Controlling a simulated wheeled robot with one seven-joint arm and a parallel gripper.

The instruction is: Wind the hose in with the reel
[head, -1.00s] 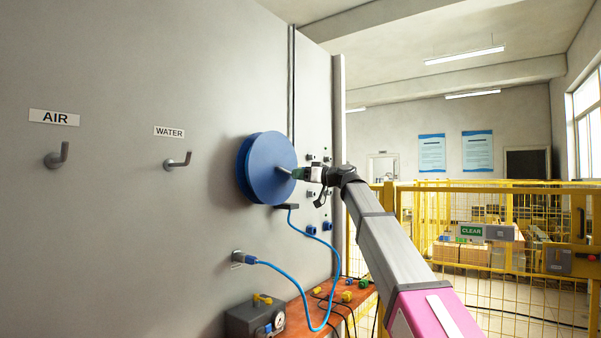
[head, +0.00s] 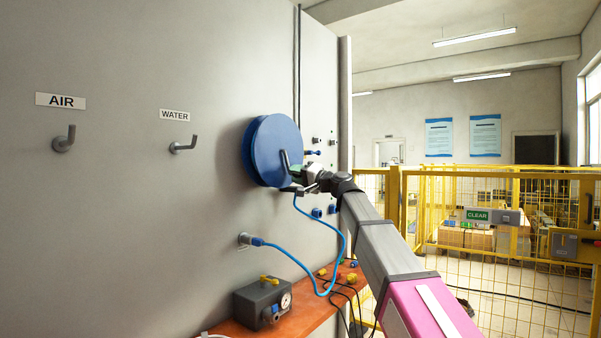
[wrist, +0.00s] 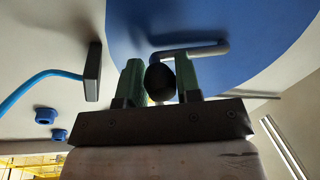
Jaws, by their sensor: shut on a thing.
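The blue reel (head: 265,145) is mounted on the grey wall, and its disc also fills the upper part of the wrist view (wrist: 245,30). A grey crank (head: 286,160) runs across its face, and the crank also shows in the wrist view (wrist: 205,50). My gripper (head: 300,177) is at the lower front of the reel. In the wrist view its green fingers are shut on the dark round crank knob (wrist: 160,82). The blue hose (head: 338,232) hangs from a dark guide under the reel, loops down, and ends at a wall fitting (head: 246,240).
An orange bench (head: 290,318) with a grey gauge box (head: 262,302) and several small fittings stands below. Two grey hooks, under AIR (head: 64,139) and WATER (head: 184,146), stick out at left. A yellow mesh fence (head: 480,235) is at right.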

